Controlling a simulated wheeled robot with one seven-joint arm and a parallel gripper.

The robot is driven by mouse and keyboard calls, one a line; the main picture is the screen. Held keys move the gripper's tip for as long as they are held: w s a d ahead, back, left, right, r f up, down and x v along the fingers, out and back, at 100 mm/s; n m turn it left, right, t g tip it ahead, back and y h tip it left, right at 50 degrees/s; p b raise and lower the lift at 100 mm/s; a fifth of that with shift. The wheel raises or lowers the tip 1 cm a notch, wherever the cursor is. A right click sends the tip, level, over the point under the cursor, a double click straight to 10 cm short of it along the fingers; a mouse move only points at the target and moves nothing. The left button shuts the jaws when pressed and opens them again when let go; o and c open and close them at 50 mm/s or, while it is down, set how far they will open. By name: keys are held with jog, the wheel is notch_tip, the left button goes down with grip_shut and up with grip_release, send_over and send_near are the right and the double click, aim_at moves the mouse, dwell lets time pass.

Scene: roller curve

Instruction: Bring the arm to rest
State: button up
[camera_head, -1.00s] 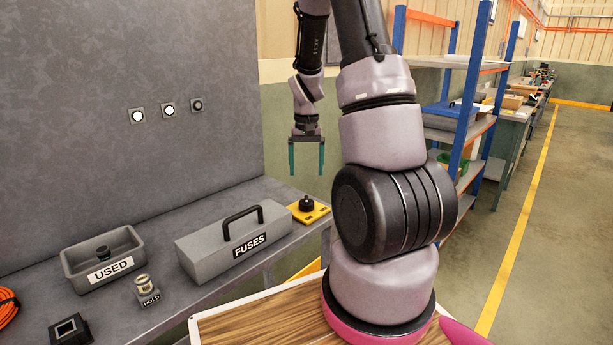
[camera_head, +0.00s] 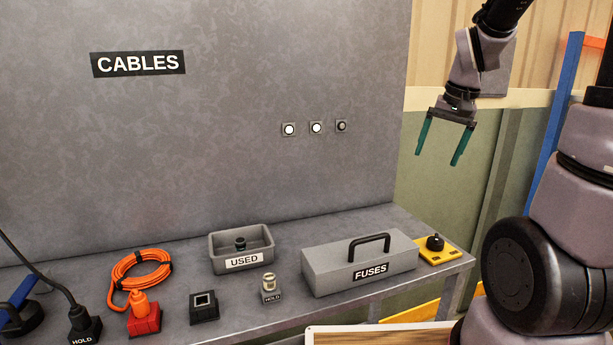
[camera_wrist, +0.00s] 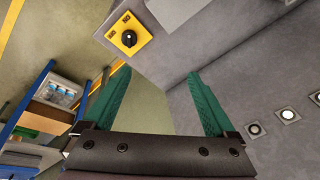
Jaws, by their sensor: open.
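My gripper (camera_head: 440,143) is open and empty, with two green fingers spread apart and pointing down. It hangs in the air at the right, beyond the right edge of the grey back panel (camera_head: 250,60) and above the level of the bench. In the wrist view the gripper (camera_wrist: 158,95) also shows with nothing between its fingers. Below it, the yellow plate with a black knob (camera_head: 437,250) sits on the right end of the bench, apart from the fingers. The same yellow plate shows at the top of the wrist view (camera_wrist: 123,38).
Three round lights (camera_head: 316,128) are on the panel. A blue-post shelf (camera_head: 565,115) stands at right.

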jog(key=s+a+r+t+y, duration=0.1)
jog(key=s+a+r+t, duration=0.3)
jog(key=s+r, duration=0.6)
jog(key=s+a, duration=0.2)
jog(key=s, duration=0.1)
jog(key=shift+s+a+r+n, duration=0.15)
jog(key=shift+s+n, duration=0.25)
